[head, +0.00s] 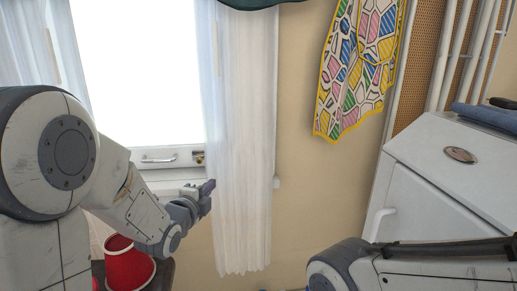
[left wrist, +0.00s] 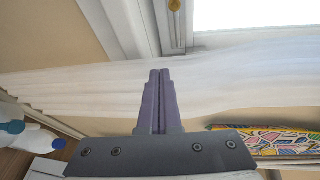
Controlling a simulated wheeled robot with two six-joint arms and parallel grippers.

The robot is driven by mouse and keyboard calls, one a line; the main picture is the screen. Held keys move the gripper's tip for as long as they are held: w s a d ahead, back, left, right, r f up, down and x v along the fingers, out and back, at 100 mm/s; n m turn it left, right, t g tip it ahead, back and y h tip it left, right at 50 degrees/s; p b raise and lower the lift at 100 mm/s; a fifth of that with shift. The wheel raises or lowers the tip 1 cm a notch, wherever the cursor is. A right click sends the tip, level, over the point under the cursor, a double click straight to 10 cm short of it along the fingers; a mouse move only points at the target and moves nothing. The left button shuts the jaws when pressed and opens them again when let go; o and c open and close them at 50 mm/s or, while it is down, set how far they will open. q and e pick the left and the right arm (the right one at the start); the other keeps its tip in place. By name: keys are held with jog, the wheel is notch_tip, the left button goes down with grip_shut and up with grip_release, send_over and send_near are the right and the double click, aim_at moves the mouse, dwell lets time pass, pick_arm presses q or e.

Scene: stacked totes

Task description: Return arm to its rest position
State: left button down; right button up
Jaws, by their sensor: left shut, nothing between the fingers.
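My left gripper (head: 207,188) is raised in front of the window and the white curtain (head: 242,150). It is shut and empty. In the left wrist view its two purple fingers (left wrist: 160,80) lie together, pointing toward the curtain. I cannot tell whether the fingertips touch the curtain. My right arm (head: 420,268) shows at the lower right of the head view, but its gripper is out of frame. No totes show in either view.
A red lampshade-like object (head: 129,262) stands below my left arm. A white cabinet (head: 445,185) with a blue cloth (head: 487,117) on top is at the right. A colourful patterned apron (head: 358,70) hangs on the beige wall. Bottle-like items (left wrist: 30,135) show in the left wrist view.

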pick_arm(q)
jog(key=s+d+f+n+g+p, duration=0.1)
jog(key=s+d+f+n+g, duration=0.25)
jog(key=s+d+g, duration=0.35)
jog(key=s+d+f+n+g+p, duration=0.1)
jog(key=s+d+f+n+g, duration=0.2)
jog(key=s+d, duration=0.45)
jog(key=s+a+r+n+g+y+p, duration=0.1)
jog(key=s+n+g, duration=0.2)
jog(key=s, duration=0.7)
jog(key=s+r+n+g+p, duration=0.1)
jog(key=s+n+g+p, duration=0.15)
jog(key=s, duration=0.85)
notch_tip(320, 180, up, 36)
jog(key=p, duration=3.6)
jog(key=shift+w+a+n, duration=0.15)
jog(key=shift+w+n, duration=0.15)
